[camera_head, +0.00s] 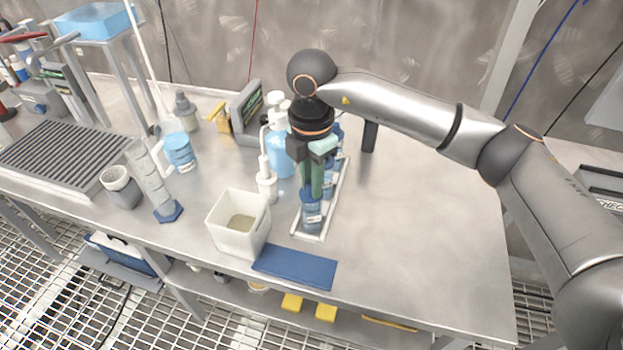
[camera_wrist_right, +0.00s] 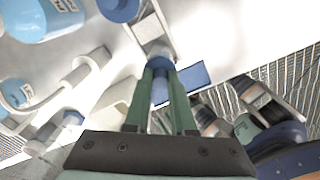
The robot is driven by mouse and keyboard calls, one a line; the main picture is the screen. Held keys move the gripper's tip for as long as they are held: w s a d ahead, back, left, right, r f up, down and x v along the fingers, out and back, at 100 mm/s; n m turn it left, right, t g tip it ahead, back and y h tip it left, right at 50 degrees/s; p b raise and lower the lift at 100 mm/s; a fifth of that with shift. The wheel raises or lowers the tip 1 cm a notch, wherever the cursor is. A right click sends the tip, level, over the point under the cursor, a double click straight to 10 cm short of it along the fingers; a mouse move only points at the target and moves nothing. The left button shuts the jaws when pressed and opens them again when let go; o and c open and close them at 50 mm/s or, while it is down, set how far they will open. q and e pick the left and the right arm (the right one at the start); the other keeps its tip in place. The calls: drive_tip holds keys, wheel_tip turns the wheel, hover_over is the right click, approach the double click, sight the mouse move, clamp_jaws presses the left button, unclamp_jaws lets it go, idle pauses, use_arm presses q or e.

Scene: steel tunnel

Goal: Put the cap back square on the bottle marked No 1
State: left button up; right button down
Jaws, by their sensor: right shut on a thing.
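The white rack (camera_head: 327,223) stands right of centre on the steel table. A small blue-and-white bottle (camera_head: 313,220) stands at its near end; I cannot read its number. My right gripper (camera_head: 311,196) points down directly over this bottle. In the right wrist view the gripper (camera_wrist_right: 162,68) is shut on a blue cap (camera_wrist_right: 160,61), with a pale bottle part (camera_wrist_right: 158,48) just beyond it. I cannot tell whether the cap touches the bottle or sits square. Another blue cap (camera_wrist_right: 118,8) shows farther along the rack. My left gripper is not in view.
A white open bin (camera_head: 226,238) stands left of the rack, and a blue mat (camera_head: 295,268) lies at the front edge. Blue pump bottles (camera_head: 279,158) stand close behind to the left. The table right of the rack is clear.

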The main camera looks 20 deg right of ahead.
drive_tip(key=shift+c, duration=0.2)
unclamp_jaws()
idle(0.7)
drive_tip(key=shift+r, duration=0.15)
idle(0.4)
drive_tip(key=shift+r+p, duration=2.45)
drive_tip(key=shift+r, duration=0.95)
